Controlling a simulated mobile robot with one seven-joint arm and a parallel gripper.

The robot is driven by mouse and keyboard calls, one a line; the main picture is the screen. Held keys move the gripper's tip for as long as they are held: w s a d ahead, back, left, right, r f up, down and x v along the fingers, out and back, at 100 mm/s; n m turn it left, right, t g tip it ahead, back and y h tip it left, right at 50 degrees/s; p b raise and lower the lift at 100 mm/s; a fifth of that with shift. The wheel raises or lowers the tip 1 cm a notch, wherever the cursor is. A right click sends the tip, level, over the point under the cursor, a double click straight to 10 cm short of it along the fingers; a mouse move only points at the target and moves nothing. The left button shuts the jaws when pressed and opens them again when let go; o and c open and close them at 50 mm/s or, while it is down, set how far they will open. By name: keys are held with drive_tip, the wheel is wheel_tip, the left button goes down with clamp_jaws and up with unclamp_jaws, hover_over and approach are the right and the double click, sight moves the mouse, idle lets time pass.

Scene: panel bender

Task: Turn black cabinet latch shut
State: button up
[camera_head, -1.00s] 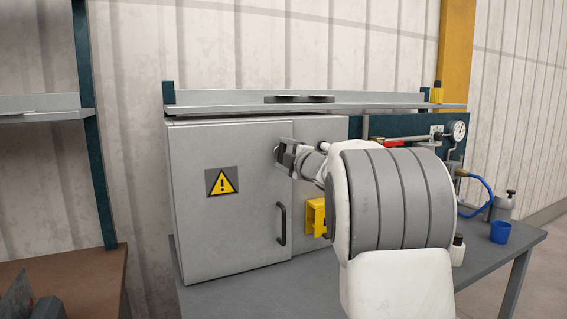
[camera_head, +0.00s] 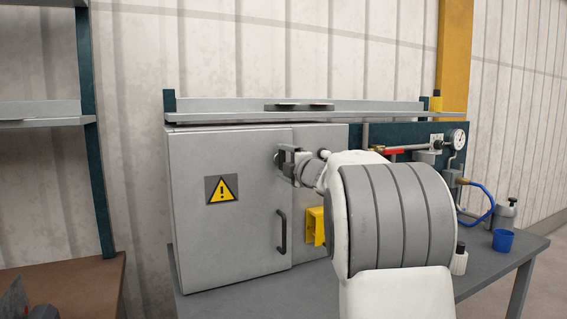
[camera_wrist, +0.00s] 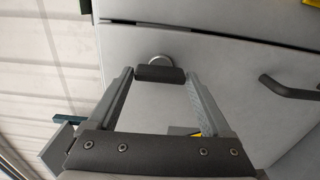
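The grey cabinet (camera_head: 235,235) stands on the bench, its door looking closed, with a yellow warning sign (camera_head: 221,189) and a black bar handle (camera_head: 282,231). The black latch (camera_wrist: 160,74) is a short dark bar with a silver ring behind it, on the door panel near the seam. In the wrist view the bar lies crosswise between my fingertips, roughly along the seam. My gripper (camera_head: 285,158) is at the door's upper right, fingers wide apart around the latch. Its ends come close to both fingers (camera_wrist: 160,80); contact cannot be told. In the head view my gripper mostly hides the latch.
A yellow bracket (camera_head: 315,226) sits on the panel right of the door, below my arm. A shelf (camera_head: 230,115) runs above the cabinet. A gauge (camera_head: 457,138), red-handled valve (camera_head: 392,151), blue hose and blue cup (camera_head: 503,241) are at the right.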

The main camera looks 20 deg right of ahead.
drive_tip(key=shift+o, duration=0.9)
drive_tip(key=s, duration=1.7)
drive_tip(key=shift+s+d, duration=0.2)
drive_tip(key=shift+d, duration=0.1)
drive_tip(key=shift+r, duration=0.1)
